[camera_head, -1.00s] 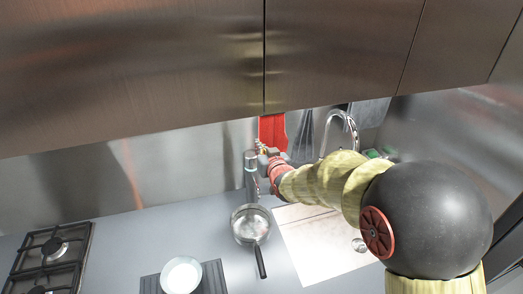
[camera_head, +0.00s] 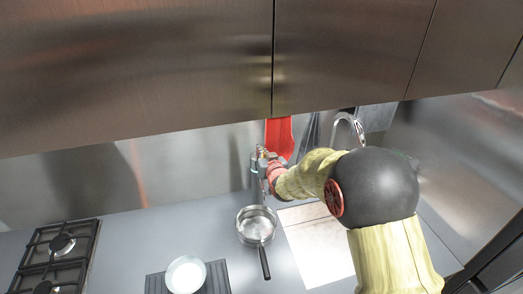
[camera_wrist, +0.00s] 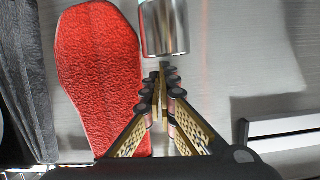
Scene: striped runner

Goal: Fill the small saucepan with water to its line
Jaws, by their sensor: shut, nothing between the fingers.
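The small saucepan (camera_head: 256,225) is shiny steel and stands upright on the grey counter, its black handle pointing toward the front. I cannot make out a line or any water in it. A slim upright metal fixture (camera_head: 254,176) stands just behind it; it may be a tap. My gripper (camera_head: 262,154) is above and behind the pan, beside the top of this fixture. In the wrist view my gripper (camera_wrist: 163,70) is shut and empty, its fingertips close to the end of a shiny metal cylinder (camera_wrist: 164,28). I cannot tell whether they touch.
A red textured flat piece (camera_head: 279,136) hangs at the back wall. A pale board (camera_head: 318,248) lies right of the pan. A white bowl (camera_head: 186,274) sits on a dark ribbed mat, with a gas hob (camera_head: 58,252) farther left.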

